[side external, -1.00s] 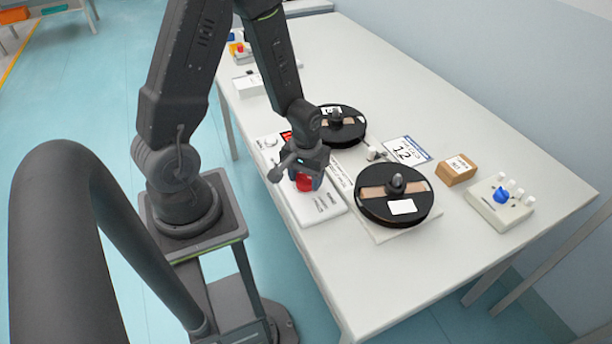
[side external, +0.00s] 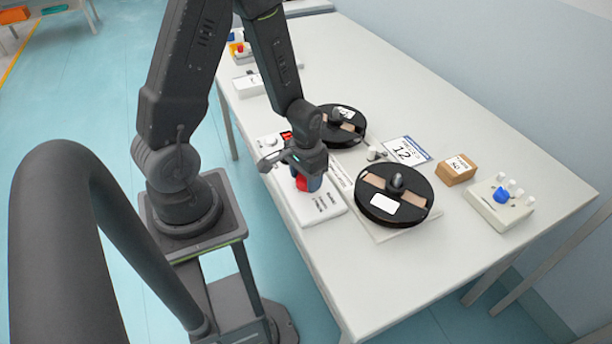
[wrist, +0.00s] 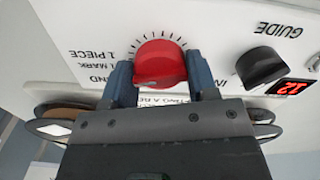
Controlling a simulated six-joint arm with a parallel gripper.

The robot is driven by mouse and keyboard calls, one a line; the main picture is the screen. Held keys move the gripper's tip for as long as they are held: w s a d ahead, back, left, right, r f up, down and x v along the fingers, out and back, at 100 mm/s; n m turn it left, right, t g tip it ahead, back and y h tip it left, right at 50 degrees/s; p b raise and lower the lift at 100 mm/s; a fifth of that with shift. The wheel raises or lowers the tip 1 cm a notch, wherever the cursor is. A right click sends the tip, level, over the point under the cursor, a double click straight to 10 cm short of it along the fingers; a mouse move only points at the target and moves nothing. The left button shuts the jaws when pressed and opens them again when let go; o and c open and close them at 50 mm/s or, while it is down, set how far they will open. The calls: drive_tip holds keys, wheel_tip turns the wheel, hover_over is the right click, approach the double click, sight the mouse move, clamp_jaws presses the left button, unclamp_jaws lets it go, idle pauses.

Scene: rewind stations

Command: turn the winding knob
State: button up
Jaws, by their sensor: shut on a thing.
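The red winding knob (wrist: 160,62) sits on the white control panel (wrist: 195,15), with tick marks around its upper side. In the wrist view my gripper (wrist: 160,80) has one blue-grey finger on each side of the knob and is shut on it. In the side view my gripper (side external: 308,178) reaches down onto the white panel (side external: 322,207), and a bit of the red knob (side external: 302,184) shows. Two black reels stand beside the panel: a near one (side external: 415,215) with a white label and tan windows, and a far one (side external: 345,141).
A black knob (wrist: 262,66) marked GUIDE and a red digit display (wrist: 290,88) are right of the red knob. On the table are a number card (side external: 407,150), a brown box (side external: 456,170) and a box with a blue knob (side external: 500,203). The table's right front is clear.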

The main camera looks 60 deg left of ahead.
drive_tip(key=o, duration=0.9)
wheel_tip(320, 180, up, 14)
drive_tip(key=shift+f, duration=0.1)
idle(0.6)
drive_tip(key=s+d+r+m+t, duration=0.1)
drive_tip(key=s+d+r+t, duration=0.1)
drive_tip(key=d+r, duration=0.1)
drive_tip(key=s+d+r+m+t, duration=0.1)
drive_tip(key=s+d+r, duration=0.1)
drive_tip(key=r, duration=0.4)
drive_tip(key=s+d+r+m+t, duration=0.1)
drive_tip(key=s+d+r+t, duration=0.1)
drive_tip(key=d+r, duration=0.2)
drive_tip(key=shift+s+r+t, duration=0.25)
drive_tip(key=shift+s+t, duration=0.05)
drive_tip(key=shift+s, duration=0.05)
